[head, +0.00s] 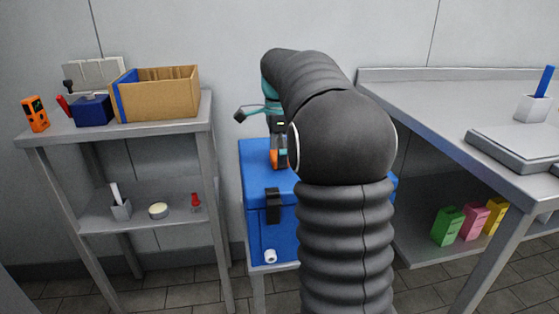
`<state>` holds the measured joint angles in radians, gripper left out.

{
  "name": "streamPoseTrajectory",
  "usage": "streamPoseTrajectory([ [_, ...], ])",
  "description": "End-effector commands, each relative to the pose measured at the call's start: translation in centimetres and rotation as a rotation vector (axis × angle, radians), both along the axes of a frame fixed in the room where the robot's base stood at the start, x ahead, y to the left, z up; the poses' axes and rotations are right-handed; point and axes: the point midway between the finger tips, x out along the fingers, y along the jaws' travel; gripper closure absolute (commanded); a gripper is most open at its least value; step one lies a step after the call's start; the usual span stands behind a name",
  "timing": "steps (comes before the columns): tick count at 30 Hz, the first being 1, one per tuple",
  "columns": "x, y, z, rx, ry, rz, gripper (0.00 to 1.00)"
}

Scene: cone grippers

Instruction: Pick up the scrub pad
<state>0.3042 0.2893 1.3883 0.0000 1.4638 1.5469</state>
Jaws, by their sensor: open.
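My gripper (277,161) is over the lid of a blue chest (256,157), near its back left part, pointing down. Orange and black parts show at its lower end. My dark arm hides its right side and much of the lid, so I cannot tell whether it touches anything. I cannot pick out a scrub pad for certain. A small round cream thing (158,210) lies on the lower shelf at left, and I cannot tell what it is.
The left metal shelf (160,133) holds an open cardboard box (162,100), a dark blue box (93,110) and an orange device (35,114). A steel counter (425,100) stands at right, with green, pink and yellow containers (448,227) below.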

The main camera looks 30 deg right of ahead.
Motion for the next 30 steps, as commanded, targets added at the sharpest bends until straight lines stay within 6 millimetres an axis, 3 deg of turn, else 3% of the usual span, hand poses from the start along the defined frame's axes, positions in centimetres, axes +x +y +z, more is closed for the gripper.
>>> streamPoseTrajectory([
  [5,0.0,0.0,0.0,0.0,0.0,0.0,0.03],
  [12,0.0,0.0,0.0,0.0,0.0,0.0,0.56],
  [24,0.0,0.0,0.1,0.0,0.0,0.0,0.61],
  [30,0.0,0.0,1.5,0.0,-0.001,0.0,0.61],
])
